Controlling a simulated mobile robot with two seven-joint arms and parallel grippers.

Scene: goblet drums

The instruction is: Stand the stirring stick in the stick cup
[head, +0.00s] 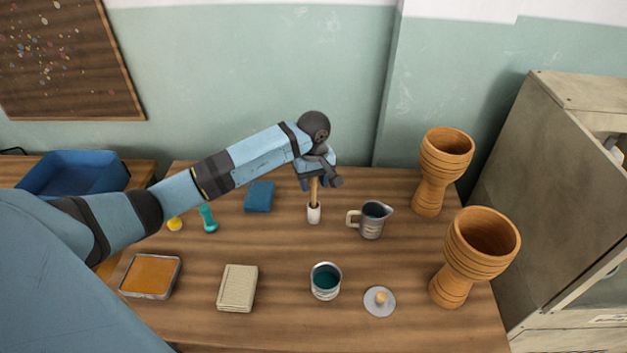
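The stirring stick (314,191) is brown and upright, with its lower end inside the white stick cup (314,214) near the middle of the table. The cup's rim hides the stick's bottom. My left gripper (315,183) points down over the cup, around the upper part of the stick. Its fingers look spread, one on each side of the stick, and the stick's top is hidden by the gripper. My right gripper is not in the head view.
A grey jug (372,221) stands close right of the cup, with a blue block (259,196) to the left. A teal-filled can (326,281) and a knobbed lid (379,301) are in front. Two goblet drums (433,190) (455,284) stand at right.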

